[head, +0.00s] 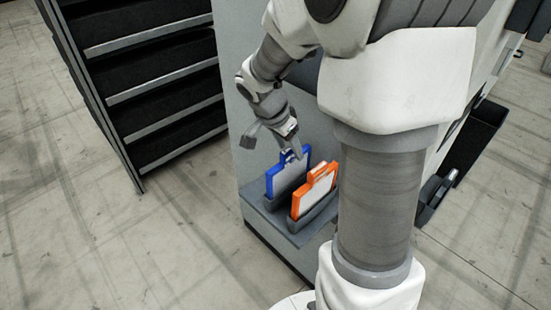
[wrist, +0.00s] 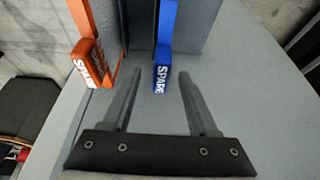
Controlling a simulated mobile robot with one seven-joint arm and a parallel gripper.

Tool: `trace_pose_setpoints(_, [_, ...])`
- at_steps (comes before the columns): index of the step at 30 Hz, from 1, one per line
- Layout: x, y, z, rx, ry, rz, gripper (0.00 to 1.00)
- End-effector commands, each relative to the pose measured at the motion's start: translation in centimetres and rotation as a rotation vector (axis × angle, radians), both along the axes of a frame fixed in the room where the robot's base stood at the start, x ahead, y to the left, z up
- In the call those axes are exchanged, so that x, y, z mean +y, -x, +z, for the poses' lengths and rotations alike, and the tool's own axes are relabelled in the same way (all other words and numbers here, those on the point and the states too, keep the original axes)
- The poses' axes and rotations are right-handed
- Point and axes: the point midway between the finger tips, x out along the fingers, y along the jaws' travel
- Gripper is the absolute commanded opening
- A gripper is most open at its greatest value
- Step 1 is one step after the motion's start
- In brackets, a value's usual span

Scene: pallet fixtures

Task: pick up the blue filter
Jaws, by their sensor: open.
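The blue filter (head: 289,174) stands upright in a grey holder on a small shelf, with a blue frame and a grey panel. In the wrist view its blue handle (wrist: 163,75), marked "SPARE", lies ahead of my fingers and between their lines. My gripper (head: 289,147) is open and empty, just above and beside the filter's top edge in the head view. In the wrist view my gripper (wrist: 152,80) shows two spread fingers with a clear gap. I cannot tell whether a finger touches the filter.
An orange filter (head: 315,190), also marked "SPARE" in the wrist view (wrist: 90,62), stands close beside the blue one. The grey shelf (head: 297,238) juts from a grey cabinet wall (head: 233,100). A dark rack (head: 150,95) stands at left. Floor at left is clear.

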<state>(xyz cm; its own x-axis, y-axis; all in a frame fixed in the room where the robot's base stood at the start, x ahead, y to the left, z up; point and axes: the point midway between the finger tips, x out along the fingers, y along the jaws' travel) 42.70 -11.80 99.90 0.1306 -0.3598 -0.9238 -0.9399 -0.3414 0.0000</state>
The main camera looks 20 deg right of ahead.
Motion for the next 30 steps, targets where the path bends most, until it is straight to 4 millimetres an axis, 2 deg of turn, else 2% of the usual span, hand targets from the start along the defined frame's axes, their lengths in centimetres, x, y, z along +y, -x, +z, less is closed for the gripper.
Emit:
trace_pose_setpoints(7, [-0.6, -0.1, -1.8, 0.003, 0.000, 0.000, 0.60])
trace_pose_setpoints(15, [-1.4, -0.6, -5.6, 0.004, -0.001, 0.000, 0.60])
trace_pose_setpoints(25, [-1.7, -0.7, -6.1, 0.000, 0.000, 0.000, 0.60])
trace_pose_setpoints(30, [-1.6, -0.7, -6.1, 0.000, 0.000, 0.000, 0.29])
